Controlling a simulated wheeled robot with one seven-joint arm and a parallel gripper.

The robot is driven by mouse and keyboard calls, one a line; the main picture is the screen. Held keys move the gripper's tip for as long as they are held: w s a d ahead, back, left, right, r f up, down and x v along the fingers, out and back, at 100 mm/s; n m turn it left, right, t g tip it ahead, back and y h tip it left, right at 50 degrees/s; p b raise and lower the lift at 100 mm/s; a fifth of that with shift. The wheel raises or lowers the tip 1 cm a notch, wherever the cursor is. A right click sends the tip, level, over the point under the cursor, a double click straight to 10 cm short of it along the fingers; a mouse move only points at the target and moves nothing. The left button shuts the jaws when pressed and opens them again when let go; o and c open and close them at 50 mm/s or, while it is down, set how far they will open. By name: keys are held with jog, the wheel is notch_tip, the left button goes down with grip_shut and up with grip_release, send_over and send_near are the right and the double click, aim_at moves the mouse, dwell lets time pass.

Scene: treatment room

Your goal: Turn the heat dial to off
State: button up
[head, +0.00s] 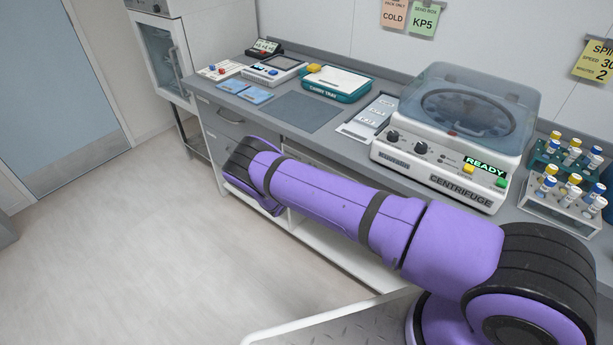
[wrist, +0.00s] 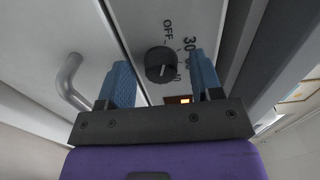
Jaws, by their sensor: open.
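The heat dial (wrist: 161,65) is a round black knob on a pale panel in the wrist view. It is marked OFF above, with 30 and further, partly hidden numbers down its right side. A short pale line on the knob seems to point downward, away from OFF. My gripper (wrist: 161,82) is open, with one blue finger on each side of the dial. Gaps show between the fingers and the knob, and I cannot tell the depth. In the head view my purple arm reaches left to the bench front; gripper and dial are not seen there.
A small orange light (wrist: 182,99) glows below the dial. A grey bar handle (wrist: 68,84) juts out at left. The bench (head: 350,148) carries a centrifuge (head: 445,168), a teal-edged tray (head: 337,86) and tube racks (head: 558,204). The floor at left is clear.

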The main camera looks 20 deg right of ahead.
jog(key=v, duration=1)
jog(key=shift+s+a, duration=0.2)
jog(key=shift+a, duration=0.15)
